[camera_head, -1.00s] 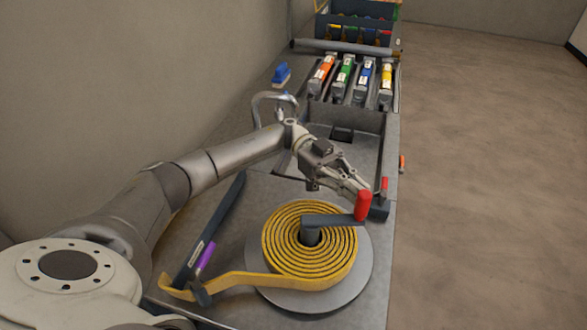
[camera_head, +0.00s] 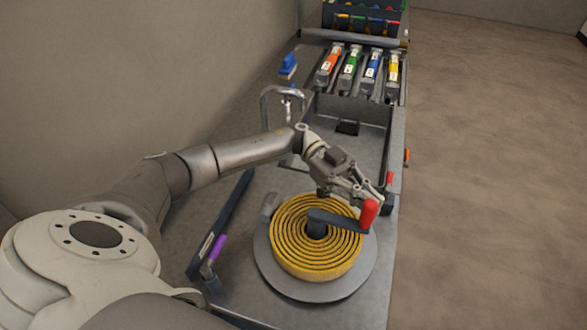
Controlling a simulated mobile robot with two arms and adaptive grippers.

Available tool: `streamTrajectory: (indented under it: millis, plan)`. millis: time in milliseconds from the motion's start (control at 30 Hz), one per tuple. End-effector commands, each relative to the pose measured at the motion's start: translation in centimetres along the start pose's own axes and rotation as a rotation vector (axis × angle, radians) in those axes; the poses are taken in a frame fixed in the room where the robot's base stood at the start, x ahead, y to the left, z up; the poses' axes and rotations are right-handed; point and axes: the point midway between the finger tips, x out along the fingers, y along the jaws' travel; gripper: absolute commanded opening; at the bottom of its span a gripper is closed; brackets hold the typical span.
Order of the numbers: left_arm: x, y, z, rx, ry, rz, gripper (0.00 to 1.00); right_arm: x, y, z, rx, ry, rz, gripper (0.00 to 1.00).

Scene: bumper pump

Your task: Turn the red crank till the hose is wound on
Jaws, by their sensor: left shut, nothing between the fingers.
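The red crank handle (camera_head: 369,213) stands upright at the right end of a dark crank arm (camera_head: 340,221), over the middle of the reel. The yellow hose (camera_head: 316,271) lies in a flat coil on the grey round plate (camera_head: 330,293). No loose length of hose shows on the bench. My left gripper (camera_head: 368,197) is shut and empty, its fingertips right at the top of the red handle on its far side. I cannot tell whether they touch it. My right gripper is not in view.
A dark rail (camera_head: 222,222) with a purple piece (camera_head: 217,249) lies left of the reel. A sink basin (camera_head: 350,146) with a faucet (camera_head: 283,98) is behind. Several coloured nozzles (camera_head: 350,70) lie farther back. Open floor is on the right.

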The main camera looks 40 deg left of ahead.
Motion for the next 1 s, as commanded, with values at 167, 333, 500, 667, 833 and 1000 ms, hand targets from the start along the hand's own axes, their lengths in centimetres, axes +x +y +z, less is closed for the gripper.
streamTrajectory:
  millis: [167,333,500,667,833,1000]
  plan:
    - [0.0,0.0,0.0,-0.001,0.0,0.001,0.0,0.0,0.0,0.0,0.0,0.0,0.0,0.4]
    - [-0.4,0.0,0.0,-0.001,-0.001,-0.001,0.0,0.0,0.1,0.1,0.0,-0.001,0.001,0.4]
    - [-2.8,-0.1,0.0,-0.001,-0.001,-0.004,0.0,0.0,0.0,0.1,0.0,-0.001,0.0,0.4]
    - [-6.3,-0.1,0.0,-0.001,-0.001,-0.006,0.0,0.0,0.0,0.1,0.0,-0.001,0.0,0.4]
    - [-9.3,-0.1,0.0,0.0,0.0,-0.004,0.0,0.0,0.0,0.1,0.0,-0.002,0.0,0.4]
    - [-11.0,-0.1,0.0,0.0,-0.001,-0.001,0.0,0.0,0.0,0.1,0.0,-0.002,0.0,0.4]
